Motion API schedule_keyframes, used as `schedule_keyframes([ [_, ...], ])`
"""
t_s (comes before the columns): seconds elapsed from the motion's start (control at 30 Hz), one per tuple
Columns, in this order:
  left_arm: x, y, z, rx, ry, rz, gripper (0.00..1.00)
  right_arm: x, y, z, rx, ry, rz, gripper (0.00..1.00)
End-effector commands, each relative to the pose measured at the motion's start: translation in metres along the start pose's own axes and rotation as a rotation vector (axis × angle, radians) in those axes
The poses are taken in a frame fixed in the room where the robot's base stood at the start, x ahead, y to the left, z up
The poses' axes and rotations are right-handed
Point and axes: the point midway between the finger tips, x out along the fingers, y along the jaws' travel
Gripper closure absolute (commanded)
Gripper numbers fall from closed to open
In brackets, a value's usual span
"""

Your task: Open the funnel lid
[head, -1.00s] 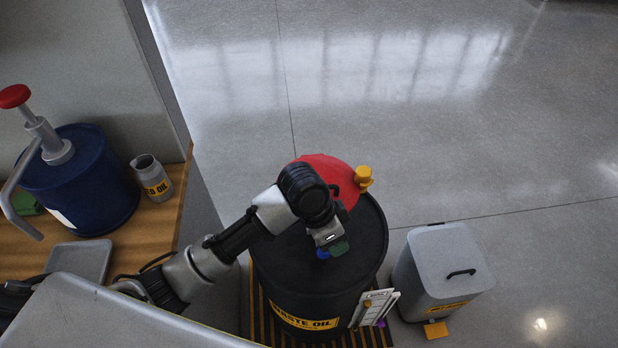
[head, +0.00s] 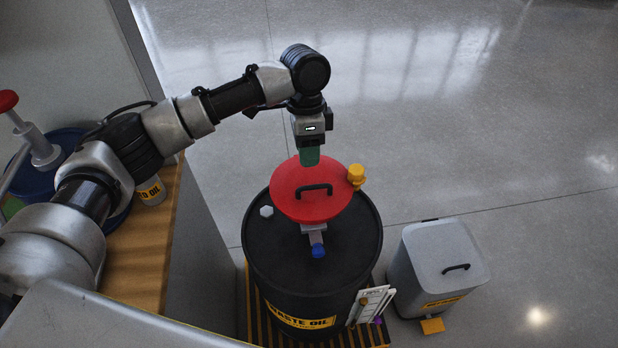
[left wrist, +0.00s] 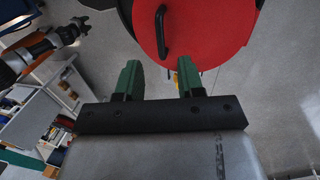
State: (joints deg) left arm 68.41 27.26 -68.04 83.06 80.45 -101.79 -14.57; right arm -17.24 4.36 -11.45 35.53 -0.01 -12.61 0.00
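The red funnel lid (head: 288,200), a round disc with a black handle (head: 314,189), lies over the funnel on top of the black waste oil drum (head: 270,255). My left gripper (head: 309,162), with green fingers, is above the lid's far edge, behind the handle in the head view. In the left wrist view the left gripper (left wrist: 158,68) has its fingers apart with nothing between them. The lid (left wrist: 210,35) and its handle (left wrist: 162,32) show beyond the fingertips, apart from them. A second gripper (left wrist: 76,28), apparently my right, shows small at the upper left; its opening is unclear.
A yellow fitting (head: 356,176) sits at the lid's right edge. A blue-tipped part (head: 318,250) sticks out in front. A grey lidded bin (head: 430,255) stands right of the drum. A wooden bench (head: 150,245) with a blue container is at left. Floor behind is clear.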

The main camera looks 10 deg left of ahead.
Motion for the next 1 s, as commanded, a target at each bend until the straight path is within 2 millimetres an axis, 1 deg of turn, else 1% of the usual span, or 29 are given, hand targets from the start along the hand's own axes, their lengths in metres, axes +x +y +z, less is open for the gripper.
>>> schedule_keyframes([
  [0.03,0.010,0.001,0.001,-0.001,-0.003,0.003,0.62,-0.003,0.000,0.000,0.000,0.000,0.000,0.57],
  [0.2,0.043,0.001,0.000,0.000,-0.002,0.002,0.62,-0.006,0.001,0.000,0.000,0.000,0.001,0.57],
  [0.3,0.059,0.001,0.000,0.000,-0.001,0.001,0.62,-0.008,0.001,0.000,0.000,0.000,0.001,0.57],
  [0.4,0.070,0.000,0.000,-0.001,0.001,0.000,0.62,-0.009,0.002,0.000,-0.001,-0.001,0.003,0.57],
  [0.57,0.080,0.000,0.000,0.000,0.000,-0.001,0.62,-0.009,0.004,0.000,-0.002,-0.001,0.005,0.57],
  [0.8,0.081,0.000,0.000,0.000,0.001,-0.001,0.62,-0.009,0.004,0.000,-0.002,-0.001,0.005,0.57],
  [0.83,0.080,0.000,0.000,0.000,0.001,-0.001,0.63,-0.009,0.004,0.000,-0.002,-0.001,0.005,0.57],
  [0.87,0.080,0.000,0.000,0.000,0.001,-0.001,0.68,-0.009,0.004,0.000,-0.002,-0.001,0.005,0.57],
  [1.0,0.080,0.000,-0.001,0.001,0.001,-0.001,0.90,-0.009,0.004,0.000,-0.002,-0.001,0.005,0.57],
])
